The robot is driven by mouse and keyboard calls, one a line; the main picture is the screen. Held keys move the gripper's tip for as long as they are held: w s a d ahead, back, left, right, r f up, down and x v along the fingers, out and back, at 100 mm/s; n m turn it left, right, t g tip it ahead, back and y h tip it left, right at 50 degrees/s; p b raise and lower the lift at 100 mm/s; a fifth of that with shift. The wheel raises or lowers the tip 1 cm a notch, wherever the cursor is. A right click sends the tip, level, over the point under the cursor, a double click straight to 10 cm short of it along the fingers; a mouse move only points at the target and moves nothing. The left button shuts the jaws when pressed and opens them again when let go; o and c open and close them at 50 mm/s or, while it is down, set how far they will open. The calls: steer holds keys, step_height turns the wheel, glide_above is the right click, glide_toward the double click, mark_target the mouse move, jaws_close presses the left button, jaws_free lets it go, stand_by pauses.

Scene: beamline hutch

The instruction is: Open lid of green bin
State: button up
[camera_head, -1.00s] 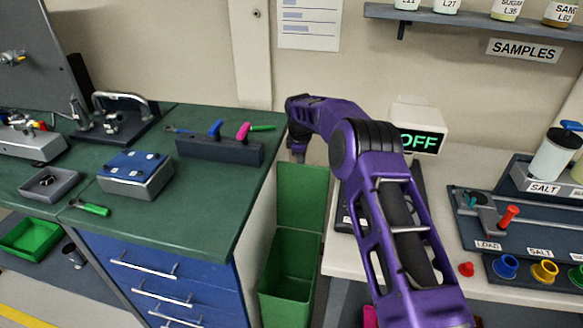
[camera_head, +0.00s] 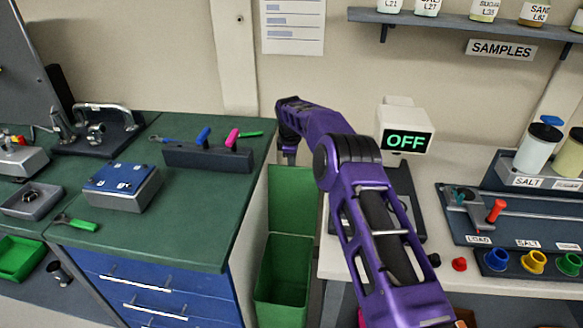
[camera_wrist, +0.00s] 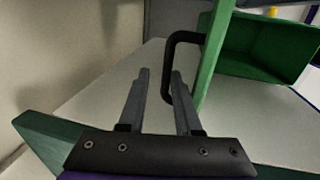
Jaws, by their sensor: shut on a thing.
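The green bin (camera_head: 283,294) stands on the floor in the gap between the blue drawer cabinet and the white table. Its lid (camera_head: 293,200) is raised and stands upright at the back, leaving the bin's mouth open. My gripper (camera_head: 289,157) is at the top of the lid, mostly hidden behind my purple arm. In the wrist view, my gripper (camera_wrist: 160,75) has its fingers on either side of the lid's black handle (camera_wrist: 168,58). The lid's green edge (camera_wrist: 214,50) is just to the right, with the bin's inside (camera_wrist: 270,48) beyond it.
A green-topped bench (camera_head: 190,220) with tools stands left of the bin. The white table (camera_head: 415,260) on the right holds a display reading OFF (camera_head: 404,140) and sample racks. The wall is close behind the lid.

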steer(key=o, duration=0.3)
steer(key=shift+w+d+f, duration=0.15)
steer(key=shift+d+f, duration=0.1)
steer(key=shift+d, duration=0.05)
steer(key=shift+f, duration=0.15)
steer(key=s+r, duration=0.1)
steer(key=r, duration=0.5)
steer(key=s+r, duration=0.1)
steer(key=r, duration=0.5)
steer(key=s+r+p, duration=0.1)
steer(key=r, duration=0.5)
steer(key=shift+s+a, duration=0.35)
steer(key=shift+a, duration=0.05)
steer(key=shift+r, duration=0.1)
